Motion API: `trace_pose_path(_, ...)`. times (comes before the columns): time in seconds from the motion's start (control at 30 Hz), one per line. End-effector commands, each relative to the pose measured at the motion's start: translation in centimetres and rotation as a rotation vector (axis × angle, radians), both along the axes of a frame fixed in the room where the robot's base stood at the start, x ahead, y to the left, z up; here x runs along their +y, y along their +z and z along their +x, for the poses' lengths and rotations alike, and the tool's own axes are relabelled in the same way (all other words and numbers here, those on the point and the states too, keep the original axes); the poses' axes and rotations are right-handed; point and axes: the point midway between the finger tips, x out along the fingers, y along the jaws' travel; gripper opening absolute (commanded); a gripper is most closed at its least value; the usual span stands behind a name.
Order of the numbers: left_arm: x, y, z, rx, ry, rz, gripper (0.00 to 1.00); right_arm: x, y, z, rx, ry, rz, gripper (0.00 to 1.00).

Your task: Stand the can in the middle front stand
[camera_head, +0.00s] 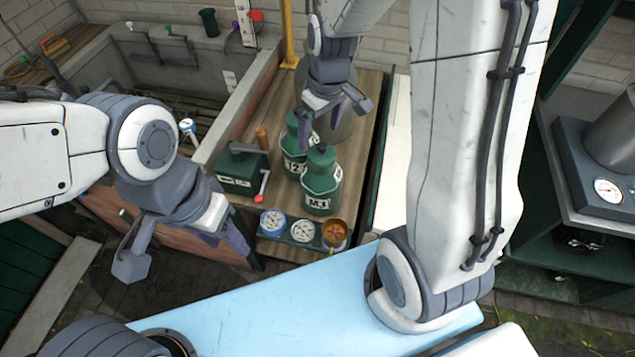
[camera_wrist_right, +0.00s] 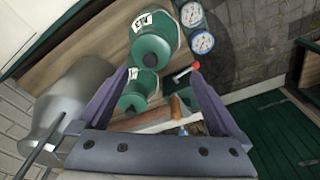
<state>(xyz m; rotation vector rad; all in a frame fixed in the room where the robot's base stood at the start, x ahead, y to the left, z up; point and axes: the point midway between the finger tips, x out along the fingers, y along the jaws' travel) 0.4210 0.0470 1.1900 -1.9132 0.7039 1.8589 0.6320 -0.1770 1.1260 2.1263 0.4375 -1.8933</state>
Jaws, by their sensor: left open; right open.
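Two dark green cans stand upright on the wooden shelf: a front one marked M.1 (camera_head: 321,182) and one behind it (camera_head: 292,165). A grey metal churn (camera_head: 347,118) stands behind them, partly hidden by my right gripper (camera_head: 314,118). I cannot tell which is the task's can. No stand is clearly identifiable. My right gripper is open above the rear green can. In the right wrist view, that can (camera_wrist_right: 137,94) appears between the open fingers, near the left one, with no clear grip contact. My left gripper (camera_head: 226,243) is open and empty, left of the shelf's front.
Two round dials (camera_head: 302,231) and a brass cup (camera_head: 334,233) line the shelf front. A green box with a red-knobbed crank (camera_head: 240,172) stands left of the cans. A yellow post (camera_head: 288,35) rises behind. A sunken trough (camera_head: 180,75) lies left.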

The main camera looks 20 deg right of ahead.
Motion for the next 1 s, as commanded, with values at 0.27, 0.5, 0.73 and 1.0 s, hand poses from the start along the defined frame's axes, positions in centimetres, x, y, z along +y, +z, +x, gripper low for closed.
trace_pose_path(0.27,0.0,0.6,0.0,0.0,-0.001,0.0,0.5,-1.3,-3.5,0.9,0.001,-0.013,-0.004,1.0)
trace_pose_path(0.5,0.0,0.9,0.0,0.0,-0.002,0.0,0.5,-1.2,-5.9,1.2,-0.004,-0.014,-0.003,1.0)
trace_pose_path(0.73,0.0,2.1,0.0,0.0,-0.003,0.0,0.5,-1.3,-8.3,1.0,0.002,-0.013,-0.003,1.0)
trace_pose_path(1.0,0.0,2.2,0.0,0.0,-0.004,0.0,0.5,-1.2,-11.0,1.3,-0.004,-0.013,-0.005,1.0)
